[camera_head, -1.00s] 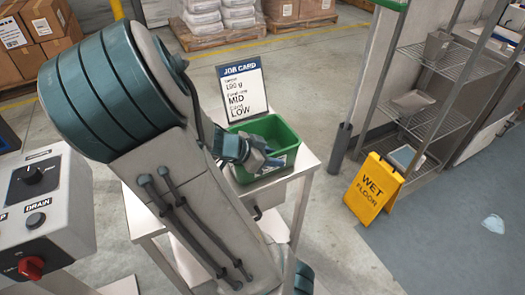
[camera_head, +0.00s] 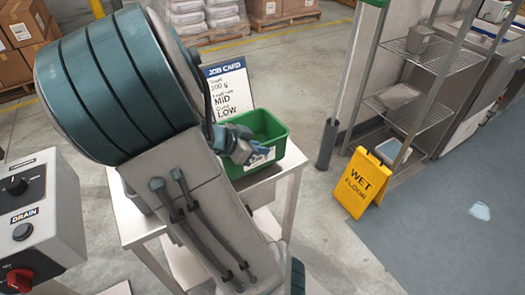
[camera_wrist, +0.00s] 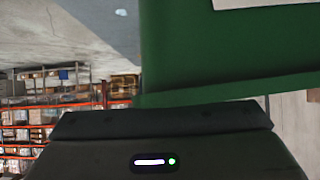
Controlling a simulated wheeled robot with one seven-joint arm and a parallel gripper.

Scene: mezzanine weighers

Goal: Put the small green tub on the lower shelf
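The small green tub (camera_head: 273,130) has a white label on its near side. It is at the small white table, in front of the job card, and looks slightly raised; I cannot clearly see a gap beneath it. My gripper (camera_head: 240,147) is at the tub's near left wall and appears shut on it; my arm hides part of the tub. In the wrist view the tub (camera_wrist: 230,50) fills the upper right, close against my gripper. The wire rack at right has a middle shelf (camera_head: 428,115) and a lower shelf (camera_head: 370,143).
A yellow wet-floor sign (camera_head: 362,183) stands before the rack, partly hiding its lower shelf. A grey bin (camera_head: 428,48) is on the upper shelf, and trays are lower down. A dark post (camera_head: 327,143) stands between table and rack. A control box (camera_head: 38,205) is at left.

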